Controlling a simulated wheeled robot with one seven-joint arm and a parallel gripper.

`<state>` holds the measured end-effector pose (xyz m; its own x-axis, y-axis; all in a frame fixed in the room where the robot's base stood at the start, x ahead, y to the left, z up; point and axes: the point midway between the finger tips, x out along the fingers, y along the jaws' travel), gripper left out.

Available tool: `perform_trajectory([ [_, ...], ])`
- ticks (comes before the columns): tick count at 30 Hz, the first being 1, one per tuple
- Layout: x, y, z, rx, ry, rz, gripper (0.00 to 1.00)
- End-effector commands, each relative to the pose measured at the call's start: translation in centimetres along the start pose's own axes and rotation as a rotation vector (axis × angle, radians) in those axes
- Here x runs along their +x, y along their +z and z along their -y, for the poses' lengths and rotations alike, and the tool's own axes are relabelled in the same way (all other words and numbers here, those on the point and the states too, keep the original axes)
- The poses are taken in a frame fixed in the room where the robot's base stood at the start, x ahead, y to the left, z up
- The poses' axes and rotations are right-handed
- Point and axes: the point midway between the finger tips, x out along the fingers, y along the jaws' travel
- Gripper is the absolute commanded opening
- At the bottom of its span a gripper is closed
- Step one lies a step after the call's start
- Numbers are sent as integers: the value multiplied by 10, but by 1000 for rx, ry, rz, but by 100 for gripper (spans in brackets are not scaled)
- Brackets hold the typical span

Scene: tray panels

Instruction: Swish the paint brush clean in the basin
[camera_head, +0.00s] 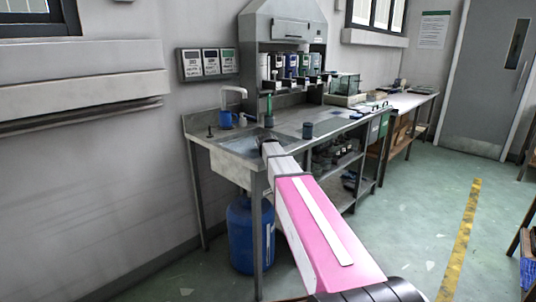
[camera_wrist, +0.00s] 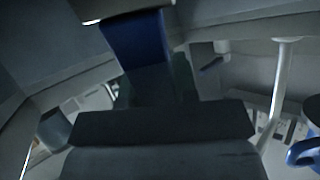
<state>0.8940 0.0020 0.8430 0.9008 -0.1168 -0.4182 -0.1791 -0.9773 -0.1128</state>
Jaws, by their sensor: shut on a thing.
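The basin (camera_head: 232,146) is the grey sink at the left end of the metal bench. My gripper (camera_head: 268,146) is at its right part, low near the rim. In the dim wrist view my gripper (camera_wrist: 158,88) is shut on a blue, flat piece, which looks like the paint brush (camera_wrist: 140,42). A paler grey end of it shows at the top edge of that view. In the head view I cannot make out the brush. Whether its tip touches anything in the basin cannot be told.
A blue mug (camera_head: 225,120) stands behind the basin by the white tap (camera_head: 236,95). A green upright object (camera_head: 269,105) stands behind my gripper. A dark cup (camera_head: 307,130) is on the bench to the right. A blue drum (camera_head: 248,240) stands underneath.

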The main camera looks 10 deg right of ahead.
Motion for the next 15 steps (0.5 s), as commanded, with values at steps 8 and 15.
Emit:
perform_trajectory([
  [8, -5, -12, 2, 0, 0, -1, 3],
  [15, -12, -27, 3, 0, 0, -1, 3],
])
